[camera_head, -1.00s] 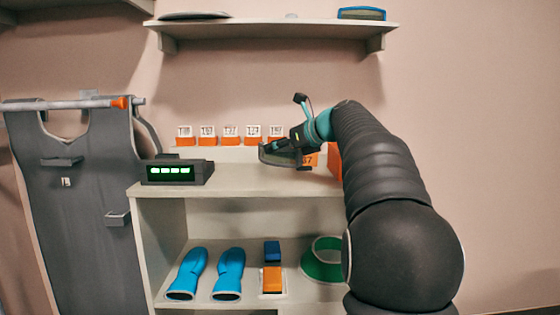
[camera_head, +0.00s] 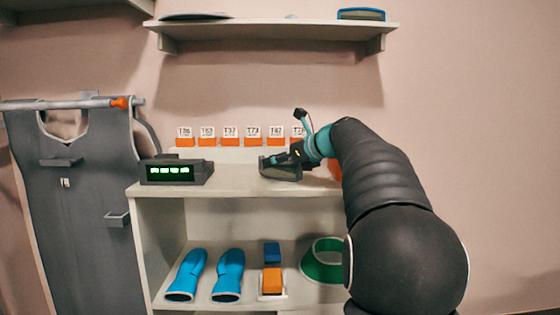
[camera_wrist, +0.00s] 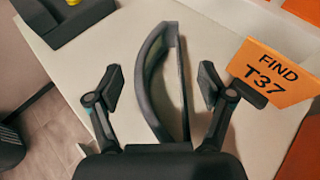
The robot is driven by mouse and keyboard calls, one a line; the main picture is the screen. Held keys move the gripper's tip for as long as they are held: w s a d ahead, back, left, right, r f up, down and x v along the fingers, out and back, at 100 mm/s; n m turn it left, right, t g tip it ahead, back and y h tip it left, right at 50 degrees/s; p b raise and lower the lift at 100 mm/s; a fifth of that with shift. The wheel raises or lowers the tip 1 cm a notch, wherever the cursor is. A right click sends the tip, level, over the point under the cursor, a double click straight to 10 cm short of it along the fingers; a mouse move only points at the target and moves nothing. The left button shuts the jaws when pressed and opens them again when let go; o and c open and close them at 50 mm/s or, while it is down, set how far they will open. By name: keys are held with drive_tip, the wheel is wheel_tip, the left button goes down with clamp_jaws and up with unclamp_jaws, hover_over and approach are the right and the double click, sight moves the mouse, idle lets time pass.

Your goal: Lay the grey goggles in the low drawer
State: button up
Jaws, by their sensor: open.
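The grey goggles (camera_head: 281,172) rest on the white counter top, at the right of its front part. In the wrist view the goggles (camera_wrist: 160,90), a curved dark grey frame, lie between my two spread fingers with a gap on each side. My gripper (camera_head: 291,157) is right at the goggles in the head view and partly covers them. In the wrist view my gripper (camera_wrist: 162,88) is open and holds nothing. I see no drawer in either view.
An orange card reading FIND T37 (camera_wrist: 268,72) stands close by my right finger. Numbered orange-and-white tags (camera_head: 230,136) line the counter's back. A dark display box (camera_head: 176,172) stands left. Blue boots (camera_head: 229,274) and a green collar (camera_head: 322,262) sit on the shelf below.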

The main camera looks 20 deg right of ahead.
drive_tip(key=shift+r, duration=0.2)
drive_tip(key=v, duration=1)
drive_tip(key=shift+s+d, duration=0.15)
drive_tip(key=shift+v, duration=0.8)
